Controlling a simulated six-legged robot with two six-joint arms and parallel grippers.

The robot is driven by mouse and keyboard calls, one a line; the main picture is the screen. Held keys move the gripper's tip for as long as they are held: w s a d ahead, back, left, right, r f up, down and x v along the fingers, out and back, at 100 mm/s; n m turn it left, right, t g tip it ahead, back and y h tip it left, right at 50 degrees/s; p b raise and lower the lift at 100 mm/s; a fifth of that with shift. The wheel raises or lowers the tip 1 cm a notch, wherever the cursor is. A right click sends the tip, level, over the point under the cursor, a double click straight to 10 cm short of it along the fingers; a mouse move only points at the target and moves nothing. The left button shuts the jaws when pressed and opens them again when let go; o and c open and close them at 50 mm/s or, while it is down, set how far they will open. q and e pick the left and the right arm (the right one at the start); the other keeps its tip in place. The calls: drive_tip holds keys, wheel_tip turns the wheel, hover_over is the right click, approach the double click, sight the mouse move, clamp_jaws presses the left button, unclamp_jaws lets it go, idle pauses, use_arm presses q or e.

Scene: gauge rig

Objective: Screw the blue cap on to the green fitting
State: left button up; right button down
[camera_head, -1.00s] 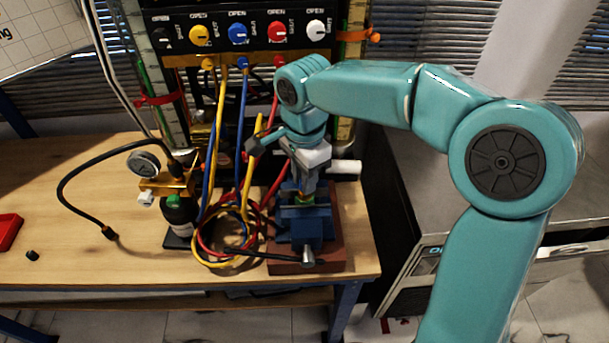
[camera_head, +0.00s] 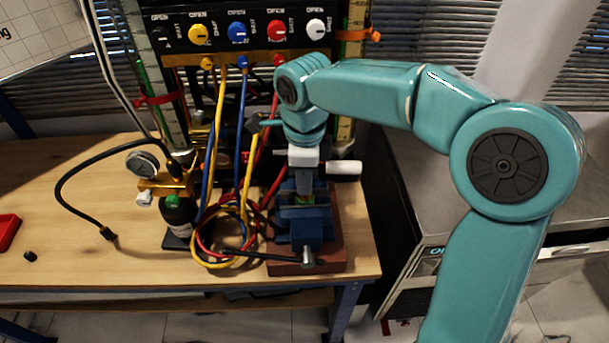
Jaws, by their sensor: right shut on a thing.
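My right gripper (camera_head: 304,182) points straight down over the blue vise (camera_head: 306,222), which stands on a reddish-brown base. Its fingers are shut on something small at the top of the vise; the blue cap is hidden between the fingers. A bit of the green fitting (camera_head: 304,199) shows just under the fingertips, between the vise jaws. I cannot tell how far the cap sits on the fitting. My left gripper is not in view.
A valve panel (camera_head: 240,30) is behind.

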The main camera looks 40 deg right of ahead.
drive_tip(key=c, duration=0.6)
unclamp_jaws()
wheel_tip(320, 180, up, 16)
drive_tip(key=p, duration=0.2)
drive_tip(key=shift+r, duration=0.15)
